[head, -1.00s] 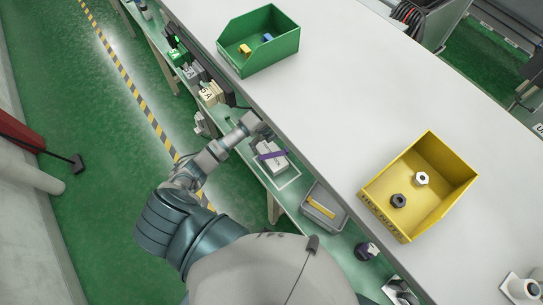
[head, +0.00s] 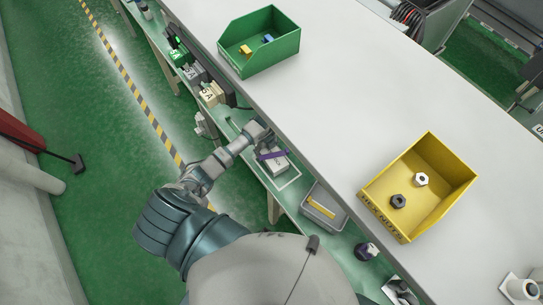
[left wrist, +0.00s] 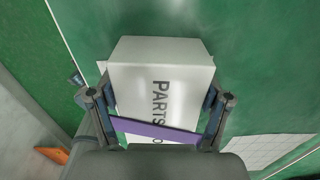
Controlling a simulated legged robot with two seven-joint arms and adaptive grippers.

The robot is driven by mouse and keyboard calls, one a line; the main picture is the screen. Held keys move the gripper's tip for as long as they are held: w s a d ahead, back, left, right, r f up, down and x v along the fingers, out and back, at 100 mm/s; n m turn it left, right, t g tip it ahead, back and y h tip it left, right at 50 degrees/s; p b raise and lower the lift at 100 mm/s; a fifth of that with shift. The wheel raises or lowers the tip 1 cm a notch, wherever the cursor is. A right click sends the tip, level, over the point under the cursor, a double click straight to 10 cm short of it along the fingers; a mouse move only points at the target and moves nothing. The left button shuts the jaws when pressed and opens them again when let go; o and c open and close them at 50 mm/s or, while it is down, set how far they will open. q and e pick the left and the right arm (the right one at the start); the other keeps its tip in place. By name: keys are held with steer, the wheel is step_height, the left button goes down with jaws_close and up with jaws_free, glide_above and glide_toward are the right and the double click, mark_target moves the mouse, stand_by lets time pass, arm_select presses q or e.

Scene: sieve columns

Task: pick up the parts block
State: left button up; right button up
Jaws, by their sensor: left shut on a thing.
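The parts block is a white box with dark lettering reading "PARTS"; in the head view the block (head: 275,166) is at the lower green shelf, beside the bench edge. In the left wrist view the block (left wrist: 165,65) fills the space between the fingers. My left gripper (left wrist: 160,97) is shut on it, one finger at each side. In the head view my left gripper (head: 264,146) is at the block's upper end. A purple strip (left wrist: 152,130) crosses the near end of the block. I cannot tell whether the block touches the shelf. My right gripper is not in view.
A grey tray (head: 342,213) with a yellow piece sits on the shelf to the right. Labelled boxes (head: 213,94) stand left of the gripper. The white bench top (head: 330,110) overhangs the shelf and carries a green bin (head: 284,53) and a yellow bin (head: 450,195).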

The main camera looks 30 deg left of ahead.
arm_select(q)
steer(key=shift+r, duration=0.1)
steer(key=shift+r, duration=1.55)
steer(key=shift+s+d+r, duration=0.1)
steer(key=shift+s+d, duration=0.05)
steer(key=shift+s, duration=0.05)
steer(key=s+d, duration=0.2)
steer(key=s, duration=0.2)
steer(key=s+d+r, duration=0.1)
steer(key=s+d, duration=0.2)
steer(key=s, duration=0.1)
steer(key=s+d+b, duration=0.1)
steer(key=s+d, duration=0.2)
steer(key=s, duration=0.1)
steer(key=shift+s+d+r, duration=0.2)
steer(key=shift+s+r, duration=0.05)
steer(key=shift+s, duration=0.25)
